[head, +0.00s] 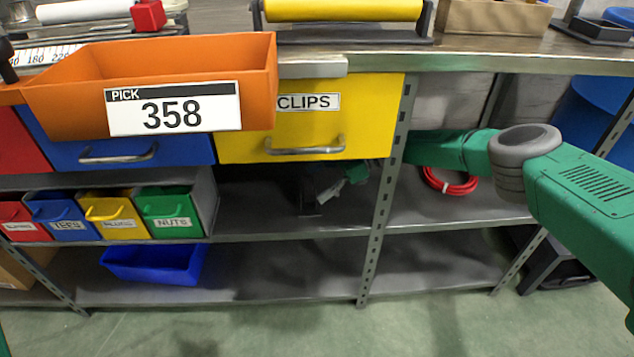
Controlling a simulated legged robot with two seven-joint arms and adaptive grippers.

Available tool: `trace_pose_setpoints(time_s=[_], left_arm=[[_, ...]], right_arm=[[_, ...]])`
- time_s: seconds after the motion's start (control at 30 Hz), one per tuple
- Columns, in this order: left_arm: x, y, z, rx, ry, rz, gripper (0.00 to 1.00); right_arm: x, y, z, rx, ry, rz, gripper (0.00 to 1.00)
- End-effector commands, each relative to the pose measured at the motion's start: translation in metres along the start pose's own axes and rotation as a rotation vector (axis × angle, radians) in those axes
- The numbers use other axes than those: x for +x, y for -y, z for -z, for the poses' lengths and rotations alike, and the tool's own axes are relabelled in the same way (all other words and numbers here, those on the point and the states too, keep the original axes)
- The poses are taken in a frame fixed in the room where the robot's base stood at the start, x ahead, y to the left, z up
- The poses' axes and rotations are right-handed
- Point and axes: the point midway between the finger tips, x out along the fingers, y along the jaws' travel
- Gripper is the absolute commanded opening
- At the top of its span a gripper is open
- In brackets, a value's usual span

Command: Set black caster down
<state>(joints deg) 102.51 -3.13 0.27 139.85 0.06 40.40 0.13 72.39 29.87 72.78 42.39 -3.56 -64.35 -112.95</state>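My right arm comes in from the right, passes behind the shelf post and reaches into the shelf bay under the yellow CLIPS drawer (310,118). My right gripper (318,192) is deep in that bay, in shadow, just above the middle shelf (268,222). A dark shape shows at its fingers, but it is too dim and small to tell as the black caster or as part of the gripper. Whether the fingers are open or shut does not show. My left gripper is out of view.
An orange bin (258,85) marked PICK 358 stands out over the bench edge. A perforated post (376,230) stands beside my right arm. Small labelled drawers (120,220) fill the shelf's left. A red cable coil (450,187) lies right; a blue bin (155,265) sits below.

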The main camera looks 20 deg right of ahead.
Motion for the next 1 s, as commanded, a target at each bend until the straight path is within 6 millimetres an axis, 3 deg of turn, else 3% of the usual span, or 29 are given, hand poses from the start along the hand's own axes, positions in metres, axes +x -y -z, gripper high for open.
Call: trace_pose_setpoints(time_s=[0.23, 0.7, 1.0], left_arm=[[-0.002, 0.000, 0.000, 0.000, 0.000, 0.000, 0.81], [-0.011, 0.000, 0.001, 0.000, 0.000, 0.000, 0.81], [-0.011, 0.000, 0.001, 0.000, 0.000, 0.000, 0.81]], right_arm=[[-0.010, -0.001, 0.001, 0.000, 0.000, -0.002, 0.83], [-0.101, -0.001, 0.001, 0.000, -0.001, -0.003, 0.83], [-0.120, -0.001, 0.002, -0.001, -0.002, 0.000, 0.83]])
